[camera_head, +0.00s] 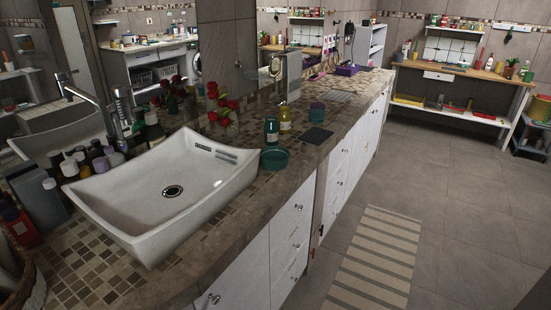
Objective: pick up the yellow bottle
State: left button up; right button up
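The yellow bottle (285,119) stands upright on the tiled counter (236,213), behind the far right corner of the white sink. A dark teal bottle (271,131) stands close beside it on the left and nearer to me. Neither of my grippers is in view.
A wide white sink (160,190) takes up the near counter. A green dish (274,159) and a dark flat square (316,135) lie near the bottles. Red flowers (222,107) stand behind, and several small bottles crowd the left. The floor (450,190) at right is open around a striped rug (376,255).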

aim_at(284, 118)
jog(key=u, duration=0.35)
jog(key=i+l+u, duration=0.4)
jog(key=l+u, duration=0.2)
jog(key=i+l+u, duration=0.15)
jog(key=l+u, duration=0.15)
jog(key=l, duration=0.2)
